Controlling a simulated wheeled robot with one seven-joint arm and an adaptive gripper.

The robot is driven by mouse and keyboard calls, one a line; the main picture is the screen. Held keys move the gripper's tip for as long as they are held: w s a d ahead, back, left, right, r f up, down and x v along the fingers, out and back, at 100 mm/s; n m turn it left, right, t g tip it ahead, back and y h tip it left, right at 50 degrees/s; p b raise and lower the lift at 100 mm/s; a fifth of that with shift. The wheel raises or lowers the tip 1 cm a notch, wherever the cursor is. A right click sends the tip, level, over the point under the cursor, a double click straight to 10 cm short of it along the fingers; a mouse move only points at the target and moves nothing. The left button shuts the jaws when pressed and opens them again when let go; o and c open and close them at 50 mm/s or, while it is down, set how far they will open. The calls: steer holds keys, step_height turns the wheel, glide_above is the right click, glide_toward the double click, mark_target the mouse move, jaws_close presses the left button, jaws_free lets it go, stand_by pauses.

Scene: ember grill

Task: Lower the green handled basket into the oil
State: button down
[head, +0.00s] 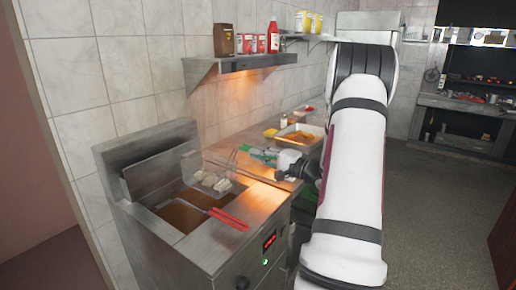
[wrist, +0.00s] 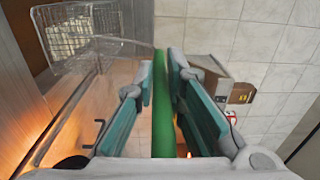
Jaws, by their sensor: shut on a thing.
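The green handled basket (head: 212,181) is a wire mesh basket with whitish pieces of food in it. It hangs over the fryer (head: 180,255), near the back right edge of the oil well; its exact height above the oil (head: 182,216) is hard to tell. My gripper (head: 272,156) is shut on the green handle, to the right of the basket. In the wrist view the green handle (wrist: 163,120) runs between my two teal fingers (wrist: 165,75), and the basket (wrist: 85,38) shows at the upper left with the food inside.
A red-handled basket (head: 230,219) rests in the near part of the fryer well, its handle over the front edge. A counter with a metal tray (head: 300,137) of food stands behind. A wall shelf (head: 245,63) with bottles hangs above. The floor at right is clear.

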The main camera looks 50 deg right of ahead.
step_height(320, 180, down, 14)
steer(key=b, duration=0.8)
steer(key=shift+w+r, duration=0.1)
steer(key=shift+r, duration=0.05)
steer(key=shift+f+b, duration=1)
steer(key=shift+f, duration=0.05)
steer(key=shift+f+b, duration=0.7)
steer(key=shift+b, duration=0.05)
steer(key=c, duration=1.6)
jaws_free()
steer(key=shift+o, duration=0.2)
steer(key=shift+s, duration=0.2)
steer(key=s, duration=1.1)
steer(key=shift+s+d+f, duration=0.2)
steer(key=shift+s+d, duration=0.2)
steer(key=shift+d, duration=0.05)
